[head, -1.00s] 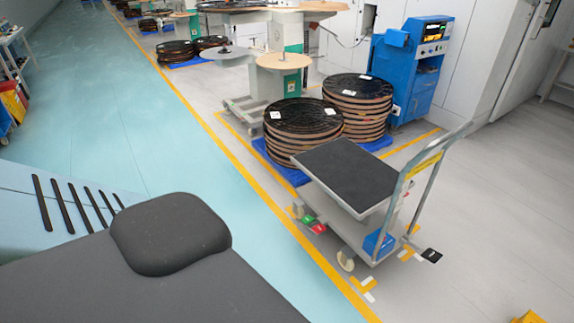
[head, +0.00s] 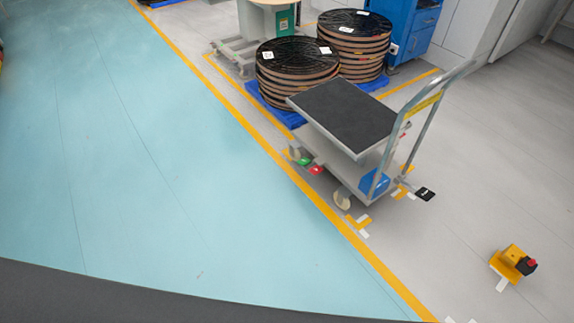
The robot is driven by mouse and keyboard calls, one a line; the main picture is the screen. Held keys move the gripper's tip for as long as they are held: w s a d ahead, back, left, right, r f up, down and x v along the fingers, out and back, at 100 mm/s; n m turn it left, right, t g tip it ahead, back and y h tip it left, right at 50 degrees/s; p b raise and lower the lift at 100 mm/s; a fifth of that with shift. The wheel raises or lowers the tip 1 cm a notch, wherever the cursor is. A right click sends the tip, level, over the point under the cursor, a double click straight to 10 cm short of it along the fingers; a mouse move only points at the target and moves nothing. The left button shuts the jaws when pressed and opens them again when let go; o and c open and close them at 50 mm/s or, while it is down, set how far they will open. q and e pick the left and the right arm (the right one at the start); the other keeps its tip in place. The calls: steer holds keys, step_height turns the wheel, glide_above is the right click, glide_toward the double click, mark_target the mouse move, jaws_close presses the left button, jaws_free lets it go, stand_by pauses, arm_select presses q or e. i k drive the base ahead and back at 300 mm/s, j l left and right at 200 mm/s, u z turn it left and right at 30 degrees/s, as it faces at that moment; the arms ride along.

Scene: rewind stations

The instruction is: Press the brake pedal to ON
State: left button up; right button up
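A platform cart with a dark top (head: 345,115) and a grey push handle (head: 420,110) stands on the grey floor to the right of the yellow line. A green pedal (head: 304,160) and a red pedal (head: 316,170) stick out low at its left side. A black pedal (head: 425,194) with a small white mark sticks out low at its right side. I cannot read which pedal is marked ON, or tell whether any is pressed. Neither of my grippers is in view.
Stacks of dark reels (head: 298,75) on blue pallets stand behind the cart. Yellow-white floor marks lie by the cart's wheels. The teal floor (head: 150,170) at left is clear.

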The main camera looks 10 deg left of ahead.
mark_target(307, 164)
steer(key=i+l+u, duration=0.35)
steer(key=i, duration=0.35)
steer(key=i+l+u, duration=0.4)
steer(key=i+l, duration=0.25)
steer(key=l, duration=0.1)
